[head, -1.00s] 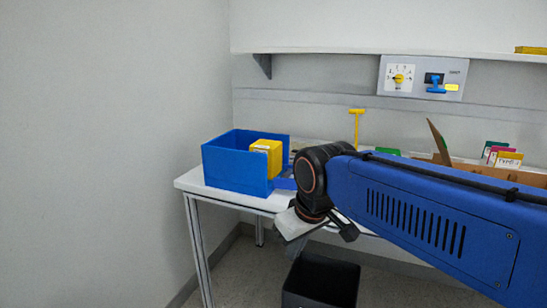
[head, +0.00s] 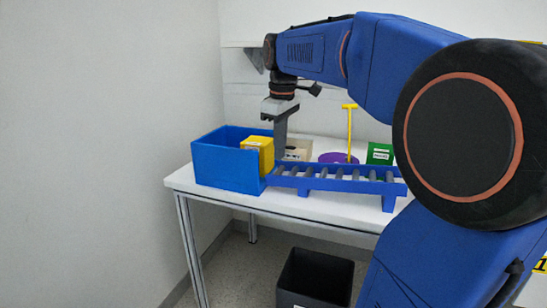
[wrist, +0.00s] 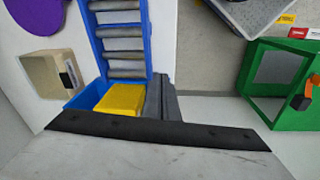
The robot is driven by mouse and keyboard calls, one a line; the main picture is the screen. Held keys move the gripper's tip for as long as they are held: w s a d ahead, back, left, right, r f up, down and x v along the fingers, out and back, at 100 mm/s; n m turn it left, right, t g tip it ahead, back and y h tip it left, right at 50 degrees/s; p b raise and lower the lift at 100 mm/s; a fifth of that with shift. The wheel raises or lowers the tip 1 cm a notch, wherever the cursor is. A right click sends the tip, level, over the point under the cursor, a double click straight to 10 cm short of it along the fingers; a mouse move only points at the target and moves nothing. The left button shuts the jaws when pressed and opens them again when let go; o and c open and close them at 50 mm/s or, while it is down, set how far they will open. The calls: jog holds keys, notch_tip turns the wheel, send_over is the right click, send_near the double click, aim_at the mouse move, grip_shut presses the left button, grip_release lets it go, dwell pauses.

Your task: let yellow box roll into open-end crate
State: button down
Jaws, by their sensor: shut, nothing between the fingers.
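The yellow box (head: 257,152) is at the right, open end of the blue crate (head: 225,168), by the left end of the blue roller conveyor (head: 335,178). The crate's front wall hides its lower part. In the wrist view the yellow box (wrist: 121,100) lies against the last roller of the conveyor (wrist: 124,55), with a blue crate edge (wrist: 88,94) beside it. My gripper (head: 280,158) points down just right of the box, above the conveyor end. Its grey fingers (wrist: 162,88) are shut and empty, close beside the box; contact cannot be told.
Behind the conveyor are a beige box (head: 298,149), a purple disc (head: 338,158), a yellow T-shaped stand (head: 350,130) and a green box (head: 380,153). A black bin (head: 315,278) stands on the floor. My arm covers the right side of the head view.

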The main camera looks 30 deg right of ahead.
jog(key=w+d+r+n+g, duration=0.1)
jog(key=w+d+r+n, duration=0.15)
jog(key=w+d, duration=0.35)
jog(key=shift+m, duration=0.35)
jog(key=f, duration=0.3)
jog(key=w+f, duration=0.1)
jog(key=f, duration=0.2)
jog(key=w+a+f, duration=0.1)
jog(key=f, duration=0.2)
jog(key=shift+w+a+f, duration=0.1)
jog(key=shift+w+f, duration=0.05)
jog(key=shift+f, duration=0.05)
jog(key=shift+w+a, duration=0.45)
jog(key=shift+w, duration=0.1)
jog(key=w+a, duration=0.2)
jog(key=w, duration=0.1)
jog(key=w+a, duration=0.3)
jog(key=w, duration=0.1)
jog(key=w+a, duration=0.3)
jog(key=shift+w, duration=0.2)
